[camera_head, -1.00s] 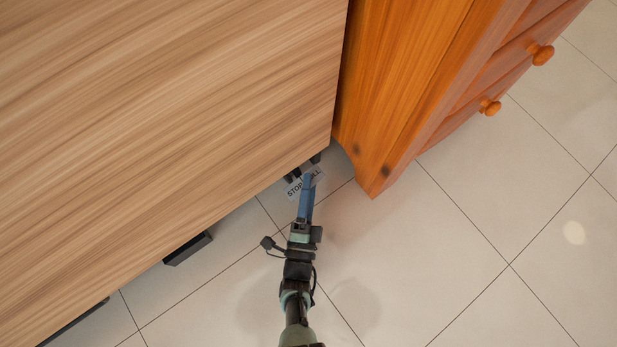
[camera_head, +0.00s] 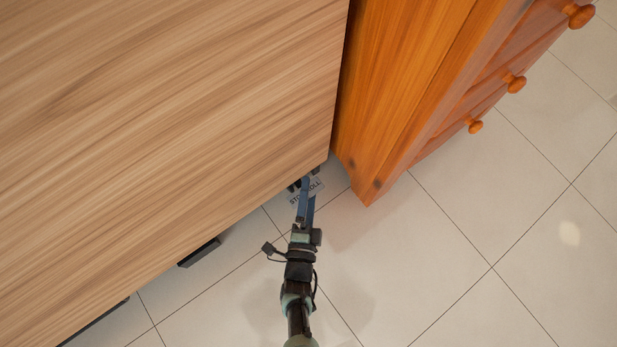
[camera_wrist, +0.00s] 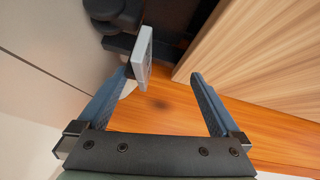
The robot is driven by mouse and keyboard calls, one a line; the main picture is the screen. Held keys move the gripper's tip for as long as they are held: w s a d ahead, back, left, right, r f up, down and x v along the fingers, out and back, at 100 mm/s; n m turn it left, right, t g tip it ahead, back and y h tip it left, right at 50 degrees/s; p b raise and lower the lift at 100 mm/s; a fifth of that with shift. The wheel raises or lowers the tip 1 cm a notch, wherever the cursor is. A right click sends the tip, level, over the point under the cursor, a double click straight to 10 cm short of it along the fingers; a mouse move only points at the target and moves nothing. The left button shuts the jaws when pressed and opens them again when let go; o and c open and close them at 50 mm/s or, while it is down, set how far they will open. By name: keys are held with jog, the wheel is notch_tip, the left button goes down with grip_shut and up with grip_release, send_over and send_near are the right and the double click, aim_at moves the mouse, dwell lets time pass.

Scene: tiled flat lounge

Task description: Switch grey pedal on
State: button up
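The grey pedal (camera_head: 316,187) is a small flat plate with dark lettering, low at the floor by the corner of the wooden top. My gripper (camera_head: 306,192) reaches over it in the head view, and a finger hides part of the lettering. In the wrist view the pedal (camera_wrist: 143,57) is seen nearly edge-on, joined to a black mechanism (camera_wrist: 118,42). My gripper (camera_wrist: 162,74) is open there, its two blue fingers wide apart. The pedal overlaps the left fingertip on its inner side. I cannot tell whether they touch.
A large wood-grain top (camera_head: 150,110) overhangs on the left. An orange wooden drawer cabinet (camera_head: 400,100) with round knobs stands close on the right, leaving a narrow gap. A black foot (camera_head: 199,252) shows under the top's edge. Tiled floor (camera_head: 450,260) is clear at lower right.

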jog(key=r+t, duration=0.1)
jog(key=r, duration=0.4)
jog(key=r+t, duration=0.1)
jog(key=r, duration=0.1)
jog(key=shift+w+a+r+t+h+p, duration=0.25)
jog(key=shift+w+r+t+h+p, duration=0.05)
jog(key=shift+r+p, duration=0.05)
jog(key=f+g, duration=0.1)
jog(key=f, duration=0.2)
jog(key=f+g+y, duration=0.1)
jog(key=f+g, duration=0.1)
jog(key=f, duration=0.1)
jog(key=shift+s+a+f, duration=0.15)
jog(key=shift+s+f, duration=0.05)
jog(key=shift+f, duration=0.1)
jog(key=s+a+f, duration=0.1)
jog(key=s, duration=1.4)
jog(key=shift+a, duration=0.3)
jog(key=shift+s+f, duration=0.15)
jog(key=shift+f, duration=0.05)
